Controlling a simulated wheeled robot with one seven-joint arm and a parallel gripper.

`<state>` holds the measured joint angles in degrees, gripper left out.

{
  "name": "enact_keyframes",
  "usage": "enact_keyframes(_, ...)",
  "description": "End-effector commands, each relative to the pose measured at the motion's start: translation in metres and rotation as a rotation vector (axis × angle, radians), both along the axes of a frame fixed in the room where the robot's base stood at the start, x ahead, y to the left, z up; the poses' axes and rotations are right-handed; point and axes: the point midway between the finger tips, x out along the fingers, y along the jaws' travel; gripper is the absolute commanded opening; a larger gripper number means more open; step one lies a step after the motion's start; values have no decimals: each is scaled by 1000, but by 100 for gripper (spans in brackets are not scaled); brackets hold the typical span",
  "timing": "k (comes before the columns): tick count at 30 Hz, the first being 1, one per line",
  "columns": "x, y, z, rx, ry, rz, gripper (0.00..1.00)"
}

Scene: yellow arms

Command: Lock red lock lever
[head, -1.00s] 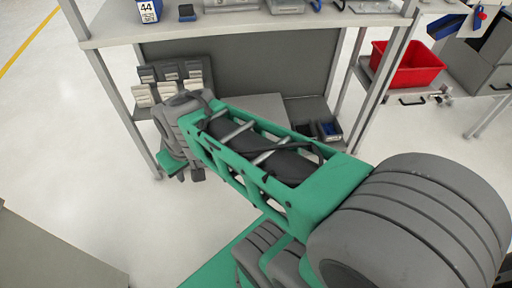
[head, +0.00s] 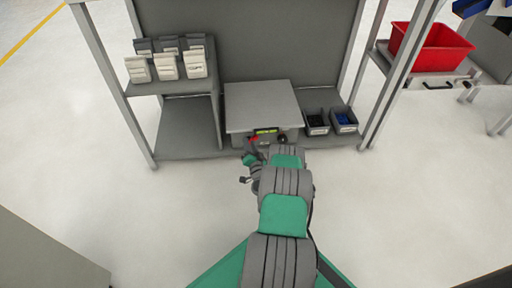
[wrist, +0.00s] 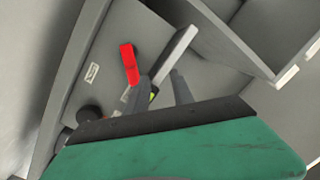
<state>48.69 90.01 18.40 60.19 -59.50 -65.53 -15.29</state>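The red lock lever (wrist: 129,63) stands out from the front of a grey box in the wrist view. It also shows as a small red spot in the head view (head: 253,139), at the box's front edge. My gripper (wrist: 159,77) has its two grey fingers apart with nothing held between them. The left finger is close to the lower end of the lever; I cannot tell whether they touch. In the head view my arm reaches forward to the front of the grey scale-like box (head: 260,100). My fingers are hard to make out there.
The box sits on the low shelf of a grey rack. Two small bins (head: 330,121) stand right of it, and several white and dark holders (head: 166,66) stand on a shelf to the left. A dark round knob (wrist: 90,115) is near the lever. A red crate (head: 432,47) is farther right.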

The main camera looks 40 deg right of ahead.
Motion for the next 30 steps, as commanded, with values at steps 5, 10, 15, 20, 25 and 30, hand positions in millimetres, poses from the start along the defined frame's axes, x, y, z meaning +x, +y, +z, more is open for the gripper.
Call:
enact_keyframes(5, -36, -18, -34, 25, -48, -116, 29)
enact_keyframes(10, -17, -30, -36, 21, -50, -116, 29)
enact_keyframes(15, 7, -46, -36, 22, -49, -115, 29)
enact_keyframes(20, 22, -56, -35, 24, -47, -114, 29)
enact_keyframes(25, 26, -59, -33, 26, -47, -116, 29)
enact_keyframes(30, 26, -59, -32, 26, -46, -117, 28)
